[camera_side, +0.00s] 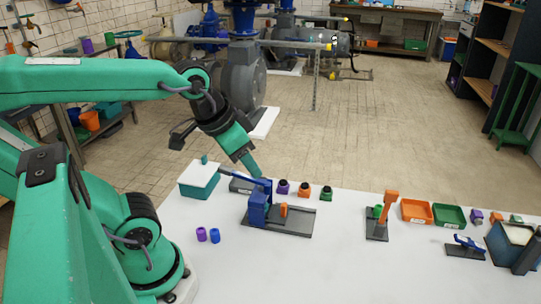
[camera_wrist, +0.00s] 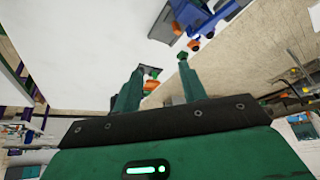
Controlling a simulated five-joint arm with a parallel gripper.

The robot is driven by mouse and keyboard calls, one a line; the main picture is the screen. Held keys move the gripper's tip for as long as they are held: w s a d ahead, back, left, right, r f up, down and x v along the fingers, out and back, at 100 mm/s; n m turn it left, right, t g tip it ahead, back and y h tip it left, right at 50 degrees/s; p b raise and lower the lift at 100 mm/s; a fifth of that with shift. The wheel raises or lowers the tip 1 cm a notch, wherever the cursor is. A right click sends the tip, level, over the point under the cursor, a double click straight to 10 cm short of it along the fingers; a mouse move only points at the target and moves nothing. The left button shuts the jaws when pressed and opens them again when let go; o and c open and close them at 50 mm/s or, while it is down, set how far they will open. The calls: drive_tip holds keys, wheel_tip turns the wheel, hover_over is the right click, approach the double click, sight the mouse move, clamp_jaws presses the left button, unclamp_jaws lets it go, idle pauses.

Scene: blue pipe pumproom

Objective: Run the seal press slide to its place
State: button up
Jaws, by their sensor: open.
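A fixture with a blue upright and blue lever (camera_side: 259,203) stands on a dark grey base plate (camera_side: 292,222) on the white table. A small orange block (camera_side: 283,210) stands on that plate, right of the upright. This looks like the seal press and its slide. In the wrist view the blue fixture (camera_wrist: 193,14) is at the top right, with an orange part (camera_wrist: 194,44) at its edge. My gripper (camera_side: 257,174) is above and behind the fixture, pointing down. In the wrist view its two fingers (camera_wrist: 158,74) are apart, and neither touches the fixture.
A teal box with a white lid (camera_side: 199,179) stands left of the press. Purple, orange and green jars (camera_side: 304,189) stand behind it. Purple and blue cups (camera_side: 208,235) are in front left. An orange-lever fixture (camera_side: 384,213) and two trays (camera_side: 432,213) are to the right.

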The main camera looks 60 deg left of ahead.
drive_tip(key=w+a+f+m+g, duration=0.25)
drive_tip(key=w+f+m, duration=0.2)
drive_tip(key=w, duration=0.35)
drive_tip(key=m+g, duration=0.3)
drive_tip(key=m, duration=0.1)
hover_over(284, 204)
drive_tip(key=shift+t, duration=0.25)
wheel_tip(284, 204, down, 9)
drive_tip(key=shift+s+d+r, duration=0.1)
drive_tip(key=shift+s, duration=0.05)
drive_tip(key=shift+f, duration=0.35)
drive_tip(key=shift+f, duration=0.1)
drive_tip(key=shift+f, duration=3.75)
clamp_jaws()
